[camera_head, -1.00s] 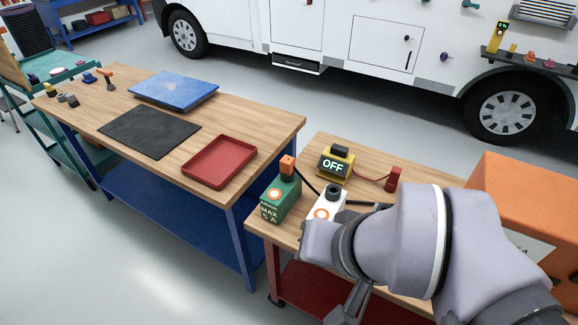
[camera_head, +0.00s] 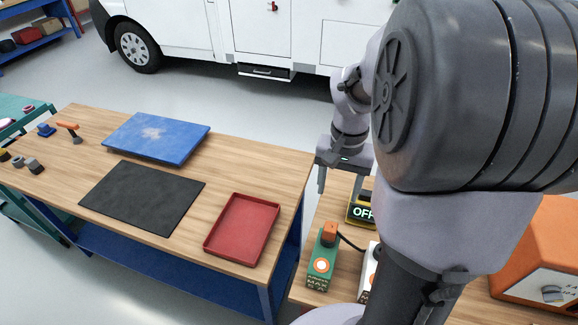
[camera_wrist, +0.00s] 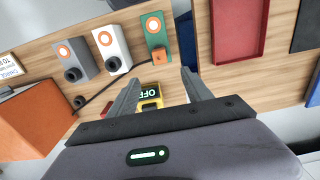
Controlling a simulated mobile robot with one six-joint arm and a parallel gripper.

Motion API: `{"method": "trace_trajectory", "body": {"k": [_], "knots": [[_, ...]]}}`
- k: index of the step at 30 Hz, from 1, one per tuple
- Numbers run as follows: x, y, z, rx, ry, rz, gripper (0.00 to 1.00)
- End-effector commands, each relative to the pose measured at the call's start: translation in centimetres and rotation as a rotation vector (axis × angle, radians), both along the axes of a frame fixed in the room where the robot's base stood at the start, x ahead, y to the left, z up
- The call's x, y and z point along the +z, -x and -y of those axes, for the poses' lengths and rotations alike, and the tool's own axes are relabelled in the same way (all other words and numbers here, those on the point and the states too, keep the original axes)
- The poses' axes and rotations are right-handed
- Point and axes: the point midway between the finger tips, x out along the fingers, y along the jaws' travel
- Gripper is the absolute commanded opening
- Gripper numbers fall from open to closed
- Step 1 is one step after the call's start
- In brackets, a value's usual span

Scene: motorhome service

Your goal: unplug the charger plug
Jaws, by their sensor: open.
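The charger plug is an orange block (camera_head: 329,231) on top of a green box (camera_head: 321,262) marked MAX. In the wrist view the plug (camera_wrist: 160,57) sits at the lower end of the green box (camera_wrist: 153,30), and a black cable (camera_wrist: 98,94) runs from it to the lower left. My gripper (camera_wrist: 161,78) is open and empty. Its fingertips lie below the plug in the wrist view, apart from it. In the head view my gripper (camera_head: 338,180) hangs over the far edge of the small bench, beyond the plug; one finger is partly hidden.
A yellow device reading OFF (camera_head: 359,213) stands behind the green box; it also shows between my fingers (camera_wrist: 150,96). White (camera_wrist: 111,48) and grey (camera_wrist: 75,57) boxes with black sockets stand beside the green one. An orange case (camera_wrist: 30,122) and red tray (camera_head: 242,229) lie nearby.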

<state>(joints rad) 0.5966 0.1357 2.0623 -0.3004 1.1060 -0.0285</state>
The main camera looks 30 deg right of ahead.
Motion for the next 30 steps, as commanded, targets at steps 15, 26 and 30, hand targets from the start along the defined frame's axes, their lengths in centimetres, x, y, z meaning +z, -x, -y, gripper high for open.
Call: {"method": "trace_trajectory", "body": {"k": [15,26,30], "knots": [[-12.9,0.0,-0.2,0.004,-0.002,-0.003,0.58],[-17.4,-0.1,-0.1,0.003,-0.001,0.001,0.58],[-17.3,-0.1,-0.1,0.003,0.000,0.001,0.58]]}}
